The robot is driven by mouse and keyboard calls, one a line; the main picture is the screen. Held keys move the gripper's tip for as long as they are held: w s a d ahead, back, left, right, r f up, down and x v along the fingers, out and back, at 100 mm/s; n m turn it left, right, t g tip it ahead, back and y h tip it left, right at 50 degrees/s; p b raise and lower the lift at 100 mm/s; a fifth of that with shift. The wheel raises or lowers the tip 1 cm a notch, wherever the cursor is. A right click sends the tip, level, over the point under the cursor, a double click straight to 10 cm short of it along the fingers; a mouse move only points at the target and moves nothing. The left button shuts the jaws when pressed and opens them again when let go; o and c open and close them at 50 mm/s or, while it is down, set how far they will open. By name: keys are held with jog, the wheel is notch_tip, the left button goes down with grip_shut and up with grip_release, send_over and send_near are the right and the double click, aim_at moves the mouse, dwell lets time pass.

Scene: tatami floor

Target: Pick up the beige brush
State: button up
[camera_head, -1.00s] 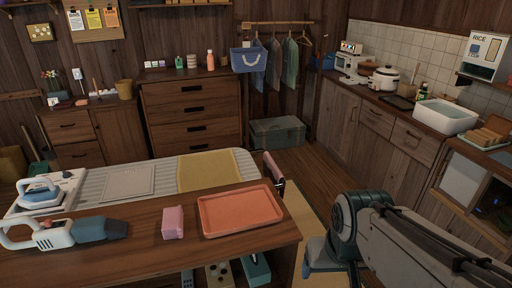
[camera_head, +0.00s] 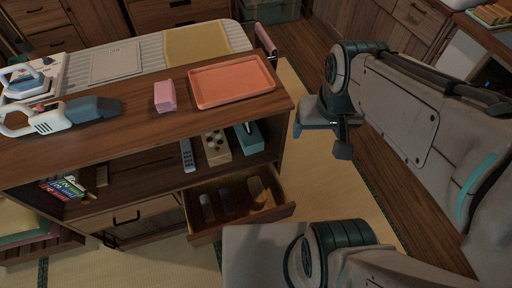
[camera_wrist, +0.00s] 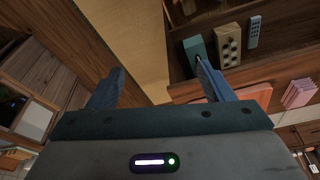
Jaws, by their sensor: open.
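A beige piece (camera_head: 258,190), which may be the brush, lies at the right in an open drawer (camera_head: 238,228) below the counter. Its bristles cannot be made out. Two greyish items (camera_head: 206,206) lie to its left in the same drawer. My gripper (camera_wrist: 162,68) is open and empty in the wrist view, its two fingers apart. In the head view it hangs to the right of the counter, clear of the drawer. The drawer's inside does not show in the wrist view.
On the counter are an orange tray (camera_head: 232,82), a pink block (camera_head: 165,97) and a blue-grey handheld vacuum (camera_head: 62,117). The shelf above the drawer holds a remote (camera_head: 187,156), a beige holed box (camera_head: 216,148) and a teal box (camera_head: 248,138). Tatami floor lies free at right.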

jog(key=shift+o, duration=0.5)
jog(key=n+g+b, duration=0.3)
jog(key=b, duration=1.8)
send_over(257, 189)
jog(key=f, duration=5.1)
jog(key=shift+w+a, duration=0.1)
jog(key=shift+w, duration=0.25)
jog(key=f, duration=0.1)
jog(key=f+b, duration=0.1)
jog(key=f, duration=0.3)
jog(key=shift+s+d+b, duration=0.2)
jog(key=shift+s+b, duration=0.1)
jog(key=shift+s, duration=0.1)
jog(key=shift+f, duration=0.45)
jog(key=c, duration=1.2)
jog(key=shift+r, duration=0.15)
